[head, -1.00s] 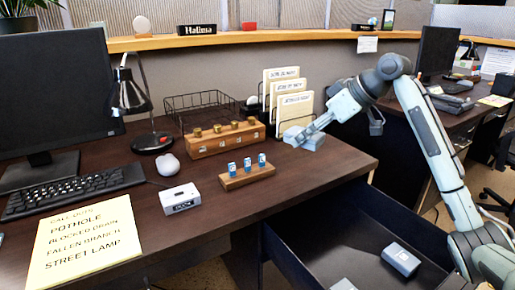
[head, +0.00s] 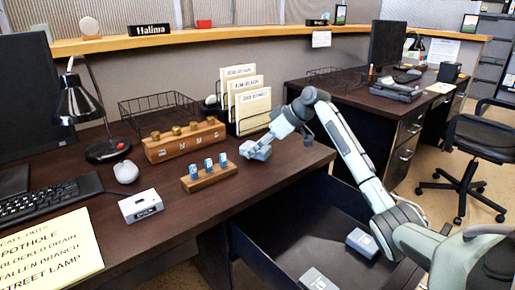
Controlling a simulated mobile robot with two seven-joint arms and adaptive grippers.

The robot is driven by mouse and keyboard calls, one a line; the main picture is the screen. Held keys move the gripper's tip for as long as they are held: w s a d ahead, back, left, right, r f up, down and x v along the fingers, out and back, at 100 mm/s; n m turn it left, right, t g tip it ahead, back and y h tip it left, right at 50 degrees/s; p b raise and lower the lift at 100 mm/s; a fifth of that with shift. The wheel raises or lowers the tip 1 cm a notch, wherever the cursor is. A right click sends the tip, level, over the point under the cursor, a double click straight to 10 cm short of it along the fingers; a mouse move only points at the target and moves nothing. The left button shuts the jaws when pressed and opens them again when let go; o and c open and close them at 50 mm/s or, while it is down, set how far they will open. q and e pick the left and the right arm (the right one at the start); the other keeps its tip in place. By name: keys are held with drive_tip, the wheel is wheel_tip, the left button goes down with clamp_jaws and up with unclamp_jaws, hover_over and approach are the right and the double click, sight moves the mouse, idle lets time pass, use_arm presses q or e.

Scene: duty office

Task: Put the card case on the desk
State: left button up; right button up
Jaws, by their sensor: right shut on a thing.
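My right gripper (head: 264,142) reaches in from the right over the desk (head: 222,205). It is shut on a small grey-blue case (head: 254,151), which I take to be the card case; the fingers partly hide it. The case is low over the desk, in front of the file rack and right of the wooden blocks. I cannot tell whether it touches the desk top. My left gripper is not in view.
An open drawer (head: 268,240) below holds two grey boxes, one (head: 361,243) at right and one (head: 318,279) in front. A wooden block with blue pieces (head: 207,177), a white box (head: 140,206) and a file rack (head: 252,122) stand on the desk. The desk's right front is clear.

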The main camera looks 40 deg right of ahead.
drive_tip(key=shift+f, duration=0.2)
drive_tip(key=shift+f, duration=0.55)
drive_tip(key=o, duration=1.4)
drive_tip(key=shift+r, duration=0.3)
drive_tip(key=v, duration=1.2)
drive_tip(key=shift+r, duration=0.35)
